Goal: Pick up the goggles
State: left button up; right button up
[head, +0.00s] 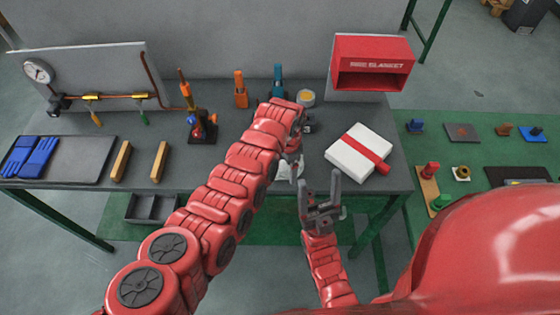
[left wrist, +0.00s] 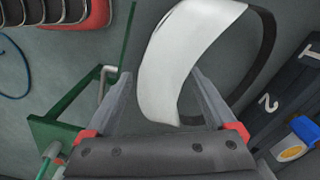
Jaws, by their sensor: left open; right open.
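The goggles (left wrist: 178,62) show in the left wrist view as a curved white visor with a black strap. The visor lies across the space between my left gripper's fingers, close to the tips; I cannot tell whether they touch it. In the head view a small white part (head: 284,171), likely the goggles, shows near the table's front edge, mostly hidden by my left arm. My left gripper (left wrist: 162,78) is open, and in the head view it (head: 294,163) is partly hidden behind its own arm. My right gripper (head: 320,190) is open and empty, in front of the table edge.
On the grey table (head: 225,170) stand a white box with a red band (head: 358,150), a red fire blanket case (head: 371,64), two wooden blocks (head: 140,161) and blue gloves (head: 30,156). A green table (head: 475,182) with small parts stands at the right.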

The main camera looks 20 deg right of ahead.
pick_arm(q)
jog(key=shift+f, duration=0.35)
grip_shut()
jog(key=shift+r, duration=0.1)
dwell(0.3)
